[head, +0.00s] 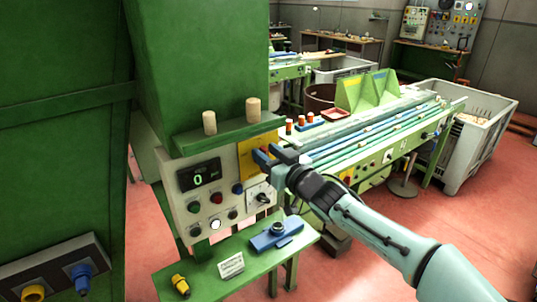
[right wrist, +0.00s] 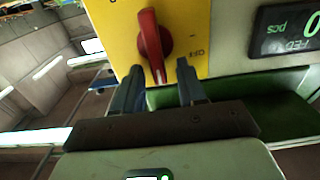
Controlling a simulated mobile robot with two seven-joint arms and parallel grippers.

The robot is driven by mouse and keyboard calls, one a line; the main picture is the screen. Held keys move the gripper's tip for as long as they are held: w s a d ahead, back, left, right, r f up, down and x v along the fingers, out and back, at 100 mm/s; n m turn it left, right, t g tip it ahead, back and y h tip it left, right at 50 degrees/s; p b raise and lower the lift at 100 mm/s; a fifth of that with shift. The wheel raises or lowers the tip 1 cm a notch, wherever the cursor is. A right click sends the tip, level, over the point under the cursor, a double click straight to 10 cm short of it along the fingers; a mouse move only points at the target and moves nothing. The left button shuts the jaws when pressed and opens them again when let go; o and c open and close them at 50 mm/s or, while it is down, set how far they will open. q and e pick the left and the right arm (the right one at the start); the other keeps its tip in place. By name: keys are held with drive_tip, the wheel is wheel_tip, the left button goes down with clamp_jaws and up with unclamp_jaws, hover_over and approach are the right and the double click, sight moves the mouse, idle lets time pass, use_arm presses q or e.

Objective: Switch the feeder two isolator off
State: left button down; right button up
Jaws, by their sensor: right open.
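The isolator is a red rotary handle (right wrist: 153,45) on a yellow plate (right wrist: 203,15), seen in the right wrist view. Its grip bar stands nearly upright in that picture, leaning slightly. My right gripper (right wrist: 158,70) is open in front of the plate. Its fingertips are on either side of the handle's lower end, with a gap at each side. I cannot tell the depth between them and the plate. My left gripper is not in view.
The cream panel has a display (head: 199,177) reading 0, several buttons and a small rotary switch (head: 262,198). A green ledge with two corks (head: 253,110) lies above. A green shelf below holds a blue device (head: 277,236) and a yellow object (head: 180,284). A conveyor (head: 370,130) stands behind.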

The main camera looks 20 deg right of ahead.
clamp_jaws()
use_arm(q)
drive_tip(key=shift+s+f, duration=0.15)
use_arm(e)
drive_tip(key=shift+f+n, duration=0.1)
drive_tip(key=shift+n, duration=0.2)
drive_tip(key=n+b, duration=0.1)
drive_tip(key=n, duration=0.3)
drive_tip(key=a+f+n+b, duration=0.1)
drive_tip(key=n+b, duration=0.1)
drive_tip(key=n, duration=0.2)
drive_tip(key=s+a+n+b, duration=0.1)
drive_tip(key=n+b, duration=0.1)
drive_tip(key=n, duration=0.2)
drive_tip(key=shift+a+f+n, duration=0.2)
drive_tip(key=shift+f+n, duration=0.2)
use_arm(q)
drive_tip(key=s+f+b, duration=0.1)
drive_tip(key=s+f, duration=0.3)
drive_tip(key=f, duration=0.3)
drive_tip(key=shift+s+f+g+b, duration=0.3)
use_arm(e)
drive_tip(key=shift+f+n, duration=0.25)
drive_tip(key=shift+n, duration=0.85)
drive_tip(key=shift+f+n, duration=0.2)
drive_tip(key=shift+n, duration=0.9)
